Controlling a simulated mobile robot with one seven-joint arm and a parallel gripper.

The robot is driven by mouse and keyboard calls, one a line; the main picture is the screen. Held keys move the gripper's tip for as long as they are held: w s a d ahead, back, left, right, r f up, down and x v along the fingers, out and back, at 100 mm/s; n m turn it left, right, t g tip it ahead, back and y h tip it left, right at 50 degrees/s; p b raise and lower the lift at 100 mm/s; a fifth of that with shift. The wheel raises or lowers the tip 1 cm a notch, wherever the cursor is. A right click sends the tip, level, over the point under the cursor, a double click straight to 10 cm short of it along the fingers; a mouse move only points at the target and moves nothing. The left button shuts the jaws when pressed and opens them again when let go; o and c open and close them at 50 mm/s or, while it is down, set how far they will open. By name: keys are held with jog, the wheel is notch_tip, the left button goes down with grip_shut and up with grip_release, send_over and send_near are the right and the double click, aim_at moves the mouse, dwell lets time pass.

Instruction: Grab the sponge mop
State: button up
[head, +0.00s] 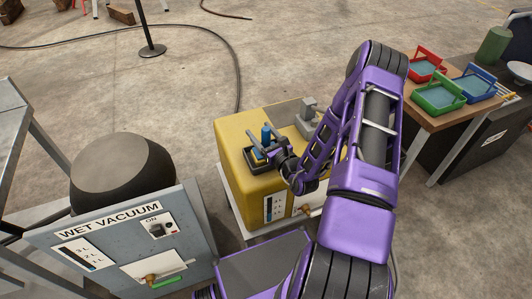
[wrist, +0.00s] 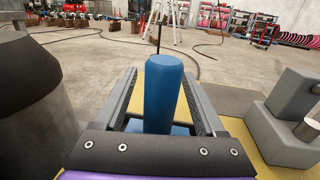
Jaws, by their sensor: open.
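A blue upright cylinder, seemingly the sponge mop's handle (head: 266,134), stands on top of the yellow box (head: 236,178). In the wrist view the blue handle (wrist: 163,95) rises between the two fingers of my gripper (wrist: 160,74), with a wider blue base partly visible below it. The fingers are open, one on each side of the handle, and a gap shows on both sides. In the head view my gripper (head: 268,153) is low at the handle. The handle's lower part is partly hidden there by my gripper.
A grey block-shaped fitting (head: 307,118) stands on the box to the right, also in the wrist view (wrist: 283,125). A wet vacuum (head: 122,175) with a dark round top is on the left. Red, green (head: 438,96) and blue trays sit on a wooden table at right.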

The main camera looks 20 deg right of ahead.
grip_shut()
dwell(0.3)
dwell(1.1)
